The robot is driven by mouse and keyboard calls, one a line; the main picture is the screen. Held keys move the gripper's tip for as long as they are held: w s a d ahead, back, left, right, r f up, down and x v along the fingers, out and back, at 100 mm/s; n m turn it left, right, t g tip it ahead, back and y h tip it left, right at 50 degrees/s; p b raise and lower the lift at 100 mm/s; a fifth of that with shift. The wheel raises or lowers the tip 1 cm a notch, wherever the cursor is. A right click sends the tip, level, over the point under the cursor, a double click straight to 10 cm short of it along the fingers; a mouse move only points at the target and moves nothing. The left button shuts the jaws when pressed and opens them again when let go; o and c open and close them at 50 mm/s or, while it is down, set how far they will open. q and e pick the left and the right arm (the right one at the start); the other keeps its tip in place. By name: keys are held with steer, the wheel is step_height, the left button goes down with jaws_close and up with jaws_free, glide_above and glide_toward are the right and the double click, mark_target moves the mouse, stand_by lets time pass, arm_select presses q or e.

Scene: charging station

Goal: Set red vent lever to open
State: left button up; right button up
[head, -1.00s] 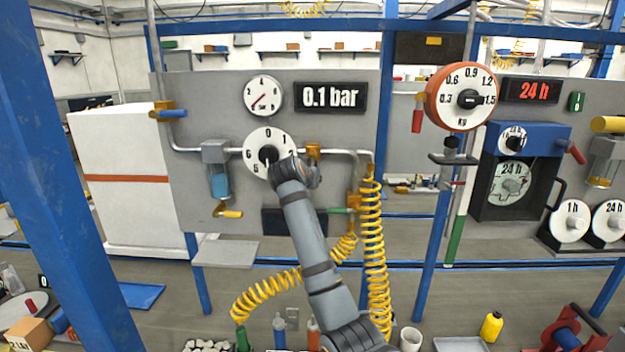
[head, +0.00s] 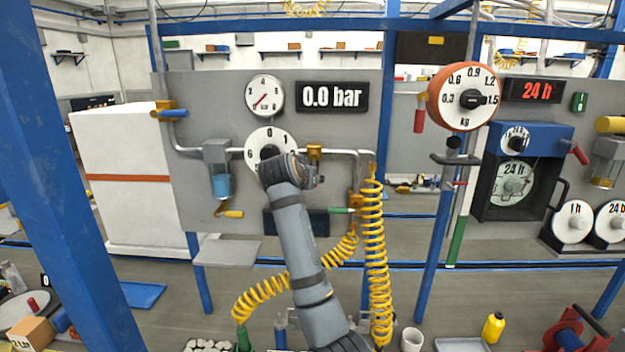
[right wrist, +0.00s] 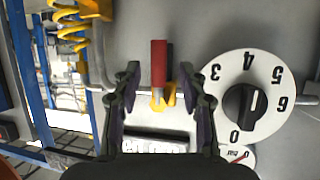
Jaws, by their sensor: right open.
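The red vent lever (right wrist: 159,65) shows in the right wrist view, reaching away from a yellow valve fitting (right wrist: 160,98) on the grey panel. In the head view the yellow fitting (head: 314,152) sits on the pipe, and my right gripper hides the lever. My right gripper (right wrist: 160,72) is open. Its fingers appear on either side of the lever, with gaps on both sides; I cannot tell how deep the lever sits between them. In the head view the right gripper (head: 308,173) is in front of the panel. My left gripper is not in view.
The white numbered dial (right wrist: 245,97) with a black knob is close beside the gripper. The display (head: 332,96) reads 0.0 bar. A yellow coiled hose (head: 374,255) hangs to the right. A yellow-handled valve (head: 229,213) and a green-handled one (head: 342,210) are lower down.

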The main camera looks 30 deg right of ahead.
steer(key=v, duration=0.7)
